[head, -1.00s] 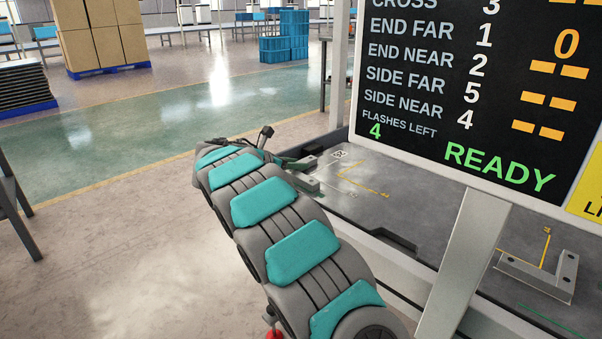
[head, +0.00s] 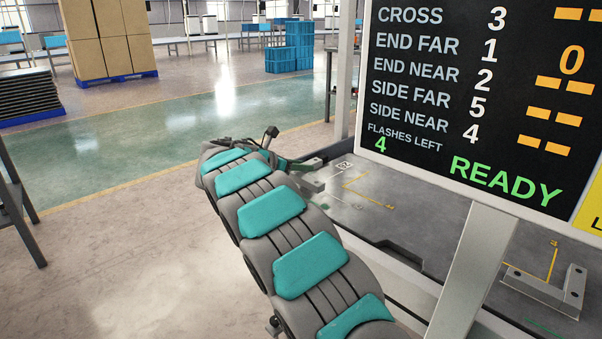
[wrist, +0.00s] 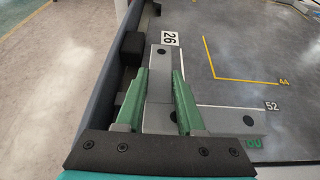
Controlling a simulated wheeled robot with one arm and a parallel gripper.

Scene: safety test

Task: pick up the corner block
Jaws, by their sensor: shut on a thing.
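The corner block (wrist: 161,65) is a flat grey L-shaped piece with round dark holes. In the wrist view one leg runs away from me and the other runs to the right. My gripper (wrist: 159,73) has green fingers on both sides of the leg running away, shut on it. I cannot tell whether the block is clear of the table. In the head view my gripper (head: 312,165) is small at the table's left edge, with part of the grey block (head: 312,183) beside it. My arm hides the rest.
A second grey L-shaped piece (head: 545,288) lies by a yellow mark on the right of the grey table (head: 400,225). A dark raised rail (wrist: 105,75) borders the table's left.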

